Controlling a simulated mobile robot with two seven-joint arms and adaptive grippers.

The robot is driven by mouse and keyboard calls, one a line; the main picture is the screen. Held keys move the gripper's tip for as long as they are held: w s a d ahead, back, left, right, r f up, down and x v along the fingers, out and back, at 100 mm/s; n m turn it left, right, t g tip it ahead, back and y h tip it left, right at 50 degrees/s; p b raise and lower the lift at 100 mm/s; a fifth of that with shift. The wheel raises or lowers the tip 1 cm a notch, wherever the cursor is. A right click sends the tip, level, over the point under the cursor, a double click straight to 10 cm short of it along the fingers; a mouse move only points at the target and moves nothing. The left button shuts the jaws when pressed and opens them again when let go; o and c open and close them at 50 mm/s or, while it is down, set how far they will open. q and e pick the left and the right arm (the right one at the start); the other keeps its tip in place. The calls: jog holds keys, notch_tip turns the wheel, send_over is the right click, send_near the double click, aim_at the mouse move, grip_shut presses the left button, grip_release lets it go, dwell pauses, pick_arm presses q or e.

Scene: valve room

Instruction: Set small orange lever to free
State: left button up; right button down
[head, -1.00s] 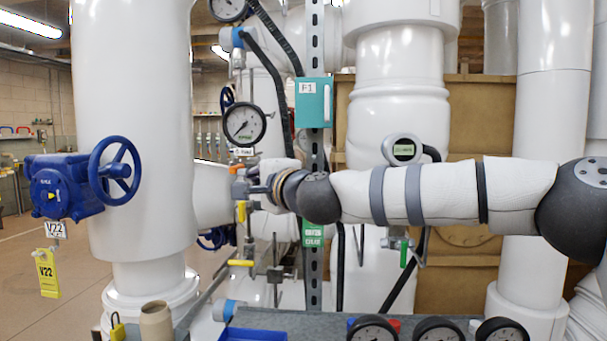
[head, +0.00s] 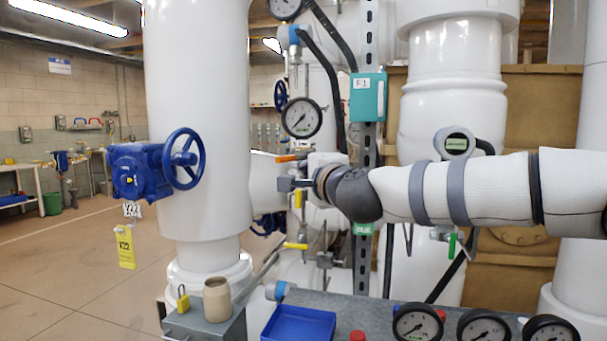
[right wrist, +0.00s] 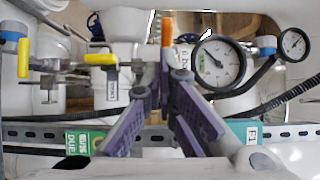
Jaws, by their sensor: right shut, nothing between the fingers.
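The small orange lever (head: 291,157) lies about level in the head view, below the round dial gauge. In the right wrist view the orange lever (right wrist: 167,30) shows just beyond my fingertips and close in line with them. My right gripper (head: 284,184) is a little below the lever in the head view. In the right wrist view its purple fingers (right wrist: 165,58) meet at the tips, shut and empty. I cannot tell whether the fingertips touch the lever. The lever's pivot is partly hidden by the fingers. My left gripper is not in view.
A dial gauge (head: 302,118) hangs just above the lever. Yellow valve handles (head: 295,246) sit below it. A slotted metal post (head: 362,265) with a teal box (head: 367,97) stands behind my right wrist. A blue handwheel (head: 184,159) is on the left. Gauges and a blue tray (head: 298,324) lie below.

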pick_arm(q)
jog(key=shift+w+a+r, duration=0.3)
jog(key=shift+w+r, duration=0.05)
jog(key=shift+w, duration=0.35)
pick_arm(e)
jog(key=s+a, duration=0.4)
jog(key=s, duration=0.3)
jog(key=shift+s+a, duration=0.2)
jog(key=shift+a, duration=0.1)
